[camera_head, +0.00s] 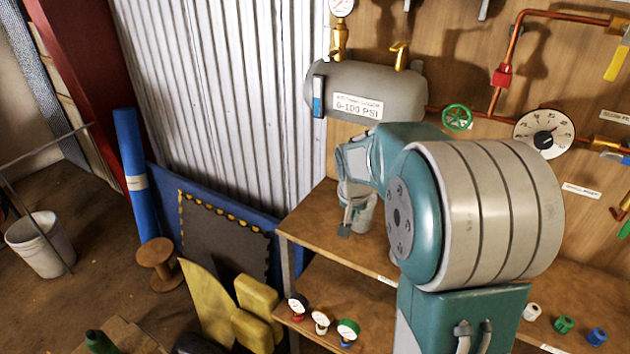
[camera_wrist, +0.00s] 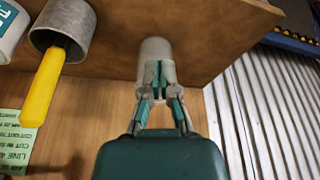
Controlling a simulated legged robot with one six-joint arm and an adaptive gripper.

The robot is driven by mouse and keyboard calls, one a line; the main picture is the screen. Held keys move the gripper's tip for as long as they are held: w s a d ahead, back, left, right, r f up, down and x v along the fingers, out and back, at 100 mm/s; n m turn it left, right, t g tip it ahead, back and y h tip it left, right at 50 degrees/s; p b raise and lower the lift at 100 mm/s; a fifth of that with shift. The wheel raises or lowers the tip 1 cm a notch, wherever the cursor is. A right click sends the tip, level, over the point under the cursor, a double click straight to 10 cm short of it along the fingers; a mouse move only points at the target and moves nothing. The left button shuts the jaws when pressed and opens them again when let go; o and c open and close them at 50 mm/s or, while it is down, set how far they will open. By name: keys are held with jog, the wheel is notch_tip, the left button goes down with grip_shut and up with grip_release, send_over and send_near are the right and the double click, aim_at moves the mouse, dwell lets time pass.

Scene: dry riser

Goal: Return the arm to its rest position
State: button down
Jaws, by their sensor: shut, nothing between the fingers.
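My gripper (camera_head: 346,228) hangs over the upper wooden shelf in the head view, left of my large teal-and-grey arm joint. The wrist view shows its two slim teal-and-grey fingers (camera_wrist: 160,78) drawn together with nothing held between them. A grey cylindrical container (camera_head: 364,210) is right beside and partly behind the fingers. In the wrist view a pale grey cylinder (camera_wrist: 156,48) lies just beyond the fingertips; I cannot tell whether they touch it. My arm hides much of the shelf behind it.
The wooden shelf (camera_head: 309,219) has several gauges (camera_head: 321,318) on the level below. A grey tank (camera_head: 366,88), copper pipes and a green valve wheel (camera_head: 457,117) are close behind my arm. In the wrist view, a grey cup (camera_wrist: 66,22) holds a yellow-handled item (camera_wrist: 44,88).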

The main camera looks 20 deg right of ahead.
jog(key=s+a+r+n+t+y, duration=0.1)
jog(key=s+a+r+n, duration=0.2)
jog(key=s, duration=0.8)
jog(key=s+a+r+n+t+y, duration=0.1)
jog(key=s+a+r+n, duration=0.3)
jog(key=s+a, duration=0.8)
notch_tip(320, 180, up, 3)
jog(key=shift+f+t, duration=0.1)
jog(key=shift+t, duration=0.3)
